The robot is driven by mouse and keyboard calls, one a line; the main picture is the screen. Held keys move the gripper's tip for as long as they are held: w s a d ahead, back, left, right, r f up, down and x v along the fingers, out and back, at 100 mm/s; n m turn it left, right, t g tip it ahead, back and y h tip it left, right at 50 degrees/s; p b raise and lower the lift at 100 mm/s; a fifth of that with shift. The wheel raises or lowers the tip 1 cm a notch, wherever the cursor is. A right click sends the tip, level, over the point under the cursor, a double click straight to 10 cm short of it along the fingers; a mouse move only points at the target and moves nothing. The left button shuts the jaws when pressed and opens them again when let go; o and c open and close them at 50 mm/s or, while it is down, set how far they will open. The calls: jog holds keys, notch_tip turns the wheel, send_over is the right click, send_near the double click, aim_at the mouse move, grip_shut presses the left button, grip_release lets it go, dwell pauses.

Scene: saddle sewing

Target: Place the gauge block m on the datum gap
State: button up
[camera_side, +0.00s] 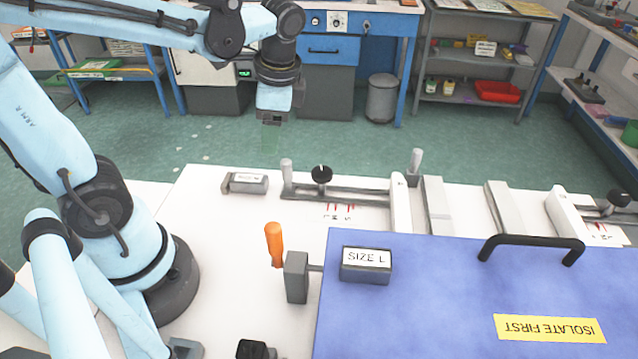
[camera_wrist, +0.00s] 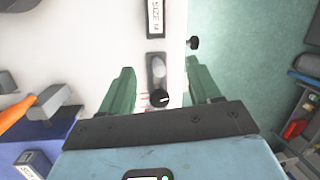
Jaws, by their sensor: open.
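The gauge block m (camera_wrist: 155,16) shows at the top of the wrist view as a grey block with a white "SIZE M" label. In the side view a small labelled grey block (camera_side: 245,183) lies at the back left of the white table, matching it. My gripper (camera_side: 271,140) hangs above and behind that block, apart from it. In the wrist view my gripper (camera_wrist: 161,70) is open and empty, its green fingers on either side of the clamp below. Bars and gaps (camera_side: 465,207) lie along the table's back right; I cannot tell which gap is the datum gap.
A sliding clamp with a black knob (camera_side: 321,174) and upright handles stands beside the block. A blue panel (camera_side: 430,320) carries another labelled block (camera_side: 366,264) and a black handle (camera_side: 532,246). An orange-handled lever (camera_side: 275,245) stands at its left.

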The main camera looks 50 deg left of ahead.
jog(key=d+n+t+h, duration=0.1)
jog(key=n+t, duration=0.1)
jog(key=d+n+t, duration=0.2)
jog(key=t, duration=0.1)
jog(key=d+n+t+h, duration=0.1)
jog(key=d+n+t, duration=0.1)
jog(key=n, duration=0.1)
jog(key=shift+w+r+t+h, duration=0.3)
jog(key=shift+w+r+t, duration=0.05)
jog(key=shift+w+t, duration=0.05)
